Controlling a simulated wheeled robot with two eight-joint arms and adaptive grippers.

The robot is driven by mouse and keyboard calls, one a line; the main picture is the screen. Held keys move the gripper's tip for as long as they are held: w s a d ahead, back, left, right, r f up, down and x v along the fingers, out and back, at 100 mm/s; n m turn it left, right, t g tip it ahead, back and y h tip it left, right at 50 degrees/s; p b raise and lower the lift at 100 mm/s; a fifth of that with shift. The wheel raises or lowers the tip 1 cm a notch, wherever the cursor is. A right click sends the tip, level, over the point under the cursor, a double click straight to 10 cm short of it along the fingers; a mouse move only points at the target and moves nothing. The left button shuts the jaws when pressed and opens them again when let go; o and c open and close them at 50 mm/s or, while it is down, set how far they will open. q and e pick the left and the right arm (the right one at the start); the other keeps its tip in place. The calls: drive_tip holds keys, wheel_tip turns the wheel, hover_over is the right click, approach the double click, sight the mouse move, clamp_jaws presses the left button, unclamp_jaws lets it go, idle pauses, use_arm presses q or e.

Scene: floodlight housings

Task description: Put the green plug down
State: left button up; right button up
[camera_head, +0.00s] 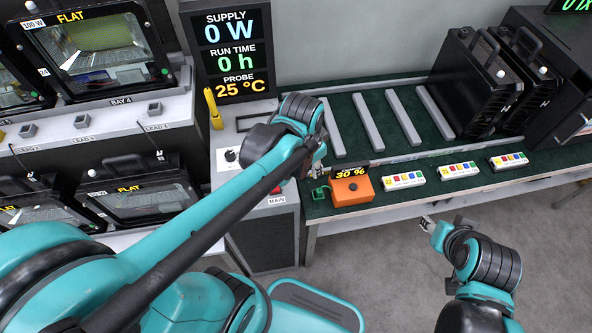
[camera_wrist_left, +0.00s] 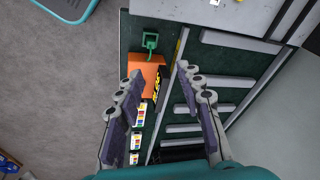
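The green plug (camera_head: 319,193) rests on the dark green bench mat, just left of the orange box (camera_head: 352,189) marked 30 %. In the left wrist view the green plug (camera_wrist_left: 151,41) is joined by a short green cable to the orange box (camera_wrist_left: 146,72). My left gripper (camera_wrist_left: 160,72) is open, with nothing held between its fingers; the plug lies beyond the fingertips in that view. In the head view my left arm hides most of that gripper. My right gripper (camera_head: 427,223) is over the floor in front of the bench, too small to read its opening.
Small white boxes with coloured buttons (camera_head: 403,180) stand along the bench front. Grey rails (camera_head: 368,122) and black floodlight housings (camera_head: 478,80) are behind and right. A supply display (camera_head: 231,55) stands at the back, and a lamp rack (camera_head: 95,118) fills the left.

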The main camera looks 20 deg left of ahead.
use_arm(q)
drive_tip(key=s+a+r+n+t, duration=0.2)
drive_tip(key=s+r+n+t, duration=0.1)
drive_tip(key=s+n, duration=0.3)
drive_tip(key=shift+s+a+r+n+t, duration=0.2)
drive_tip(key=shift+s+a+n+t, duration=0.15)
drive_tip(key=shift+t, duration=0.35)
drive_tip(key=shift+w, duration=0.1)
idle(1.3)
